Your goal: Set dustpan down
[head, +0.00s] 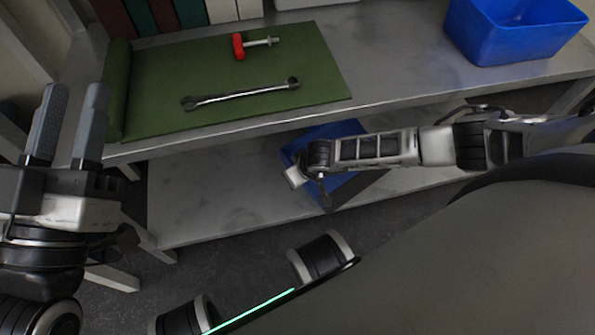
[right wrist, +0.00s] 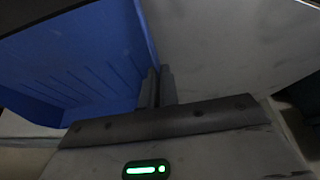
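The blue dustpan (head: 338,130) is at the lower shelf in the head view, partly hidden behind my right forearm. Whether it rests on the shelf or hangs just above it cannot be told. In the right wrist view the ridged blue pan (right wrist: 85,60) fills the upper left. The two fingers of my right gripper (right wrist: 160,78) are close together at the pan's side edge, apparently pinching it. In the head view the right fingers are hard to make out. My left gripper (head: 75,95) is at the far left, fingers up, apart and empty.
A grey bench (head: 400,65) stands above a lower shelf (head: 215,205). On its top lie a green mat (head: 150,75), a wrench (head: 240,93) and a red-headed tool (head: 238,46). A blue bin (head: 510,35) stands at the right. The lower shelf's left part is clear.

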